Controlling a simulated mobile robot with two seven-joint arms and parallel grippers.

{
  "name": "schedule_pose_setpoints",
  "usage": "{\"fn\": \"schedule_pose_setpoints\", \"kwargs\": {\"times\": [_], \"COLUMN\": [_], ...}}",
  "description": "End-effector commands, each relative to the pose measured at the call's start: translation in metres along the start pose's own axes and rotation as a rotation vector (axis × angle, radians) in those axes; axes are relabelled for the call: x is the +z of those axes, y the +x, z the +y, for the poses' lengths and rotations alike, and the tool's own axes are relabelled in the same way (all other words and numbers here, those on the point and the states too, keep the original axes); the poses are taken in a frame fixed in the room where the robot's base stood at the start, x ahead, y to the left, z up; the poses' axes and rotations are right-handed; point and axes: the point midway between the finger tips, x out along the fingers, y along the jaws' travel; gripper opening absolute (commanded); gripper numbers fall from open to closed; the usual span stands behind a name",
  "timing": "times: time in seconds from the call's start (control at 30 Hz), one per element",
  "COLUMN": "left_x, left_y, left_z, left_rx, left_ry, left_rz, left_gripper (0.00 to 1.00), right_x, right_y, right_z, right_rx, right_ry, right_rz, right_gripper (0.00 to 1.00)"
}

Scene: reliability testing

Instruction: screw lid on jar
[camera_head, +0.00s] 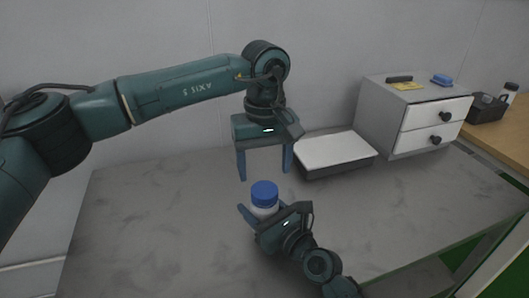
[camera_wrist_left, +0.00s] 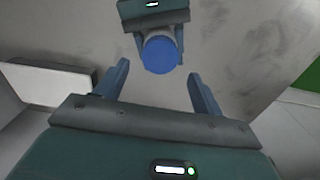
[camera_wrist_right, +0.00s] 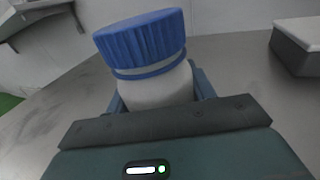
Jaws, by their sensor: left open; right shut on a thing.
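The white jar (camera_head: 264,210) stands upright on the grey table, with the blue lid (camera_head: 264,190) on its top. In the right wrist view the ribbed blue lid (camera_wrist_right: 141,38) sits on the white jar (camera_wrist_right: 155,88), with a blue ring just below it. My right gripper (camera_head: 262,214) is shut around the jar's body from the front. My left gripper (camera_head: 265,176) points down above the lid, open and empty, apart from it. In the left wrist view the lid (camera_wrist_left: 160,54) shows beyond and between the open fingers.
A white-topped tray or box (camera_head: 335,152) lies behind and right of the jar. A white drawer unit (camera_head: 412,115) with small items on top stands further right. The table (camera_head: 150,220) is clear to the left.

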Motion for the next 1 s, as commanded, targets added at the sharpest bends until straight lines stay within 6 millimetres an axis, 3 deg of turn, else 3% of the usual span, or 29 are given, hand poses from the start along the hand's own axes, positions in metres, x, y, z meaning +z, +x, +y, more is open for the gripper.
{"fn": "schedule_pose_setpoints", "kwargs": {"times": [1.0], "left_x": [0.000], "left_y": [-0.015], "left_z": [0.000], "left_rx": [0.000], "left_ry": [-2.266], "left_rz": [-0.001], "left_gripper": [0.68], "right_x": [0.000], "right_y": [0.000], "right_z": [0.000], "right_rx": [0.000], "right_ry": [0.000], "right_rz": [0.001], "right_gripper": [0.00]}}
